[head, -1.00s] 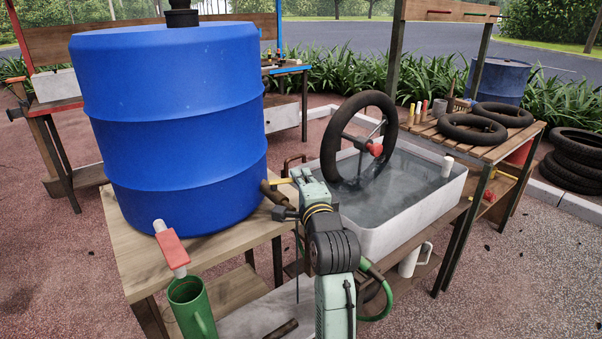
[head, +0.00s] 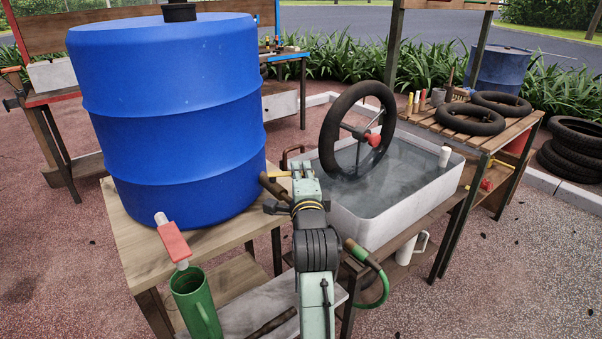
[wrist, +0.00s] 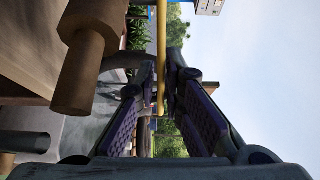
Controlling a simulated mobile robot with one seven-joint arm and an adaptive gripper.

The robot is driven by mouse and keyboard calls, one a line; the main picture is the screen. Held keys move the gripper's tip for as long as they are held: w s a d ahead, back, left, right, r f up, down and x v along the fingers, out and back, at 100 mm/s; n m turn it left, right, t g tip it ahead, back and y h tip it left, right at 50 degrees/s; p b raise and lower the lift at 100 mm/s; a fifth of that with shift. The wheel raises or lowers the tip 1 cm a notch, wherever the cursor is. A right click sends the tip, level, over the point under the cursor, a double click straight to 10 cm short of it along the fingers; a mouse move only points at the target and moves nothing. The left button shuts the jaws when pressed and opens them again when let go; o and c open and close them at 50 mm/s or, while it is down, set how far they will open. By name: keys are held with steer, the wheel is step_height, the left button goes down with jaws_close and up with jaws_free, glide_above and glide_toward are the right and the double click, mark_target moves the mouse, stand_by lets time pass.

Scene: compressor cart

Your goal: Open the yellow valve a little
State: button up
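The yellow valve (head: 279,174) shows in the head view as a short yellow lever, just right of the blue barrel and partly hidden by my gripper. In the wrist view its yellow bar (wrist: 161,35) runs upright in the picture, between my two fingertips. My gripper (wrist: 161,82) is at the lever, with a dark finger on each side of the bar and only a narrow gap. I cannot tell whether both fingers press on it. In the head view my gripper (head: 305,172) points away from me, and its fingertips are hard to make out.
A brown cylindrical fitting (wrist: 85,70) is close on the left of the wrist view. The blue barrel (head: 175,120) stands left on a wooden table (head: 150,255). A water tub (head: 375,222) with a black tyre (head: 330,130) is right. A green container (head: 195,305) is below the red-handled tap (head: 173,240).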

steer(key=shift+o, duration=1.4)
steer(key=shift+s, duration=0.15)
steer(key=s, duration=0.7)
steer(key=shift+s+d, duration=0.15)
steer(key=shift+d, duration=0.1)
